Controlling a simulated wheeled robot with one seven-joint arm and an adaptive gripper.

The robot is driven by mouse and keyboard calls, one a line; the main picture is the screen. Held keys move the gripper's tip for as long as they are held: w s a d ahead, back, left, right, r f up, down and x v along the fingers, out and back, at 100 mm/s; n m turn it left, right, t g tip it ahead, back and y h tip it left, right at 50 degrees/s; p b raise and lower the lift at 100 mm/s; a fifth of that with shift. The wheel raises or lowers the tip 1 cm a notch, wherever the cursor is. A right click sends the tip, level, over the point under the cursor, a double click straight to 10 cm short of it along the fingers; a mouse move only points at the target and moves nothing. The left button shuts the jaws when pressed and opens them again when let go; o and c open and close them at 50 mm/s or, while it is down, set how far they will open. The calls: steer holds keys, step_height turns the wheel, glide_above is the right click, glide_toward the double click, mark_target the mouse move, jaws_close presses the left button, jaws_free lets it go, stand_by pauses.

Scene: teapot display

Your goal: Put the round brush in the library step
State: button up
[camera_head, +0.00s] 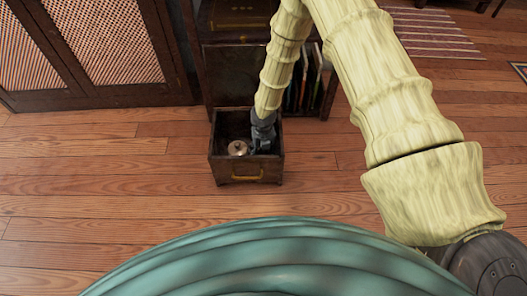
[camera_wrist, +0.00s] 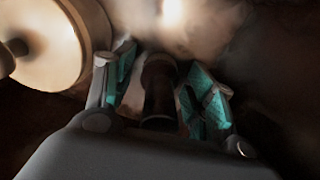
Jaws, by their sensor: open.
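The library step (camera_head: 228,169) appears as a dark wooden case with an open drawer and a yellow handle on its front. A pale round disc with a small knob (camera_head: 238,148), perhaps the round brush, lies in the drawer at the left. It is large at the left edge of the wrist view (camera_wrist: 58,58). My gripper (camera_head: 262,143) reaches down into the drawer, right of the disc. In the wrist view its teal-padded fingers (camera_wrist: 165,85) are apart. A dark cylindrical thing (camera_wrist: 160,90) shows between them; I cannot tell what it is or whether they touch it.
Books (camera_head: 300,85) stand on a low shelf behind the drawer, to the right. A lattice-door cabinet (camera_head: 90,45) is at the back left. A striped rug (camera_head: 435,35) lies at the back right. The plank floor (camera_head: 110,180) left of the drawer is clear.

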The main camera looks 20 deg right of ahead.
step_height(320, 180, up, 12)
steer(key=p, duration=0.5)
steer(key=shift+r+p, duration=0.15)
steer(key=shift+p, duration=0.2)
stand_by(1.0)
